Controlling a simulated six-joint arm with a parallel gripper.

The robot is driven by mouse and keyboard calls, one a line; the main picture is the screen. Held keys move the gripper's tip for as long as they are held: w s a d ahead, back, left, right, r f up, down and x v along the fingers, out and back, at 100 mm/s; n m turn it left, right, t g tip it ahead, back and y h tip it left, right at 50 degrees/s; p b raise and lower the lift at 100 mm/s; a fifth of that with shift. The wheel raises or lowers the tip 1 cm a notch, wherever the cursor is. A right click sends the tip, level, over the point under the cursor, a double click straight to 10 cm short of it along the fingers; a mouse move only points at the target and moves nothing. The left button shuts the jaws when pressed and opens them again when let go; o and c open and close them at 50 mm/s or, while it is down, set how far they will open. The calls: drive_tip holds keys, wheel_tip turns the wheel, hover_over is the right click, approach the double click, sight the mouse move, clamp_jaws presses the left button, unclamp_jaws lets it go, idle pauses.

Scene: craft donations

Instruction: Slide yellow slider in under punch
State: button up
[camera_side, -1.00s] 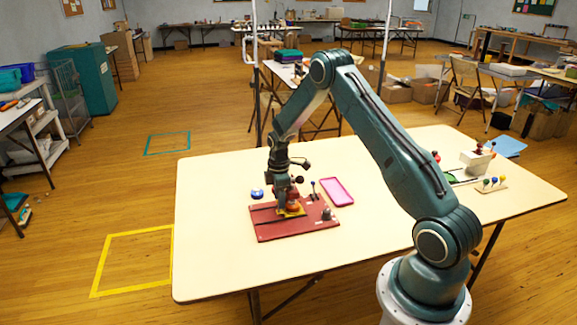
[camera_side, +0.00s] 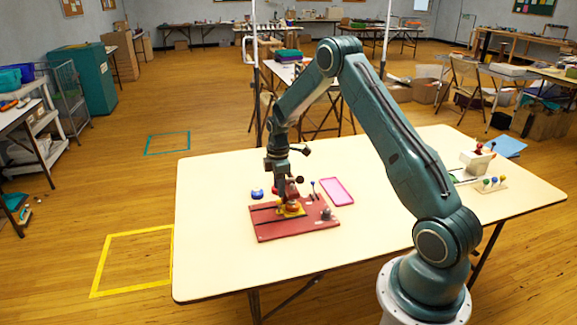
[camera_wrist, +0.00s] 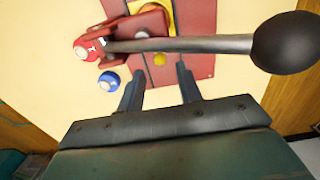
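The yellow slider (camera_side: 290,210) lies on a red board (camera_side: 262,232) on the table. In the wrist view a yellow knob (camera_wrist: 160,60) shows just beyond and between my fingertips. The red punch (camera_wrist: 140,27) stands over the board, with a grey lever (camera_wrist: 190,45) ending in a black ball (camera_wrist: 285,42) that crosses in front of it. How far the slider reaches beneath the punch cannot be told, as the punch and lever hide part of it. My gripper (camera_wrist: 158,76) is open and empty, pointing down above the board; it also shows in the side view (camera_side: 277,176).
A pink tray (camera_side: 337,191) lies behind the board to the right. A grey knob (camera_side: 326,213) sits on the board's right end. The table's left and front are clear.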

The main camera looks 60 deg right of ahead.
drive_tip(key=shift+r, duration=1.4)
idle(0.4)
